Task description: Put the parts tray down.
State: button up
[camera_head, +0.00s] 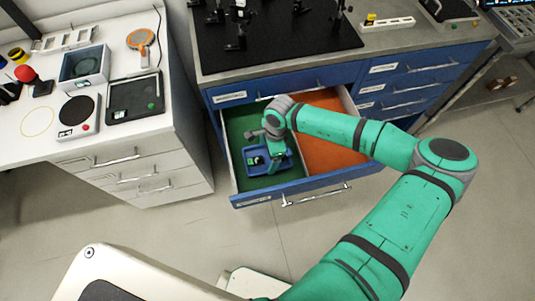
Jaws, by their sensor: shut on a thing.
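The parts tray (284,164) is a small blue tray with a dark and green part in it. It is at the green-lined left side of an open blue drawer (262,200). My gripper (268,163) reaches down over the drawer and is shut on the tray. The fingertips are small and partly hidden by my wrist. I cannot tell whether the tray touches the drawer floor.
The drawer's right compartment (328,142) is orange and looks empty. The drawer walls stand around the tray. A dark breadboard (275,45) with optics is on the bench above. A white bench (130,60) with several items stands at the left.

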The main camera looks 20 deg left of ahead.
jog(key=shift+f, duration=0.25)
jog(key=shift+f, duration=0.15)
jog(key=o, duration=1)
